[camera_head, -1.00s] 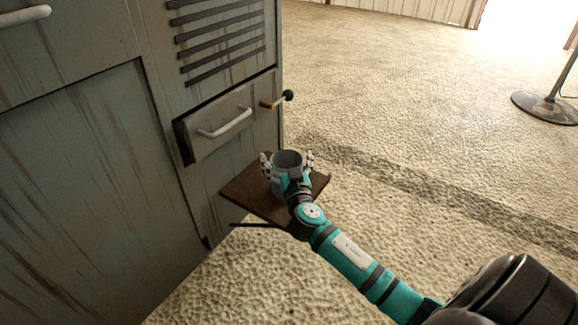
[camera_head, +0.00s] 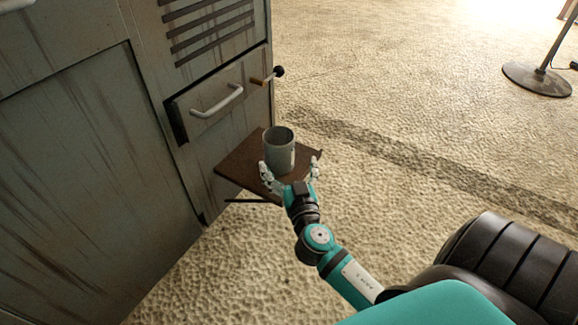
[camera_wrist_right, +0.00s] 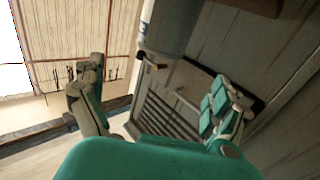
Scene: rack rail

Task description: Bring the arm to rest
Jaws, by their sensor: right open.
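My right gripper (camera_head: 290,170) is open in the head view, its fingers spread just on the near side of a grey cup. The cup (camera_head: 279,152) stands upright on a small brown shelf (camera_head: 237,166) at the cabinet's side, clear of the palm. In the right wrist view my right gripper (camera_wrist_right: 155,95) shows its two finger sides wide apart with nothing between them. The cup's lower side (camera_wrist_right: 167,30) shows at the top of that view, beyond the fingers. My left gripper is not in view.
The worn grey cabinet (camera_head: 80,170) fills the left, with a drawer (camera_head: 205,105) and its white handle (camera_head: 217,101). A black-knobbed lever (camera_head: 270,76) sticks out above the shelf. A stand with a round base (camera_head: 537,78) is far right.

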